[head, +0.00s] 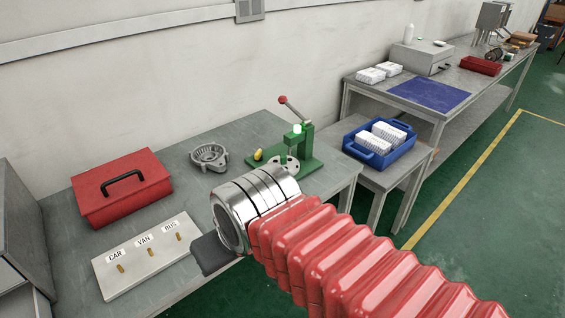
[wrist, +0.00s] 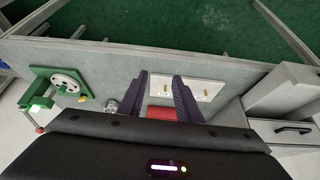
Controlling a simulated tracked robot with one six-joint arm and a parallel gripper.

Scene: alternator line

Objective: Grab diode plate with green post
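A green bench press (head: 305,147) with a red-knobbed lever stands on the near bench. A round pale plate with holes (head: 285,164) sits at its base, partly hidden by my arm. The press (wrist: 40,92) and plate (wrist: 68,82) also show at the left of the wrist view. I cannot tell whether this plate is the diode plate; no separate plate with a green post is clear. My gripper (wrist: 160,76) is open, its two dark fingers apart and empty above the bench, right of the press in the wrist view. In the head view, one dark finger (head: 212,254) shows.
A white board (head: 145,255) labelled CAR, VAN and BUS has brass pegs. A red toolbox (head: 122,187) and grey casting (head: 209,157) lie behind it. A blue bin (head: 378,146) with white packs stands on the right-hand stand. A blue mat (head: 430,93) covers part of the far bench.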

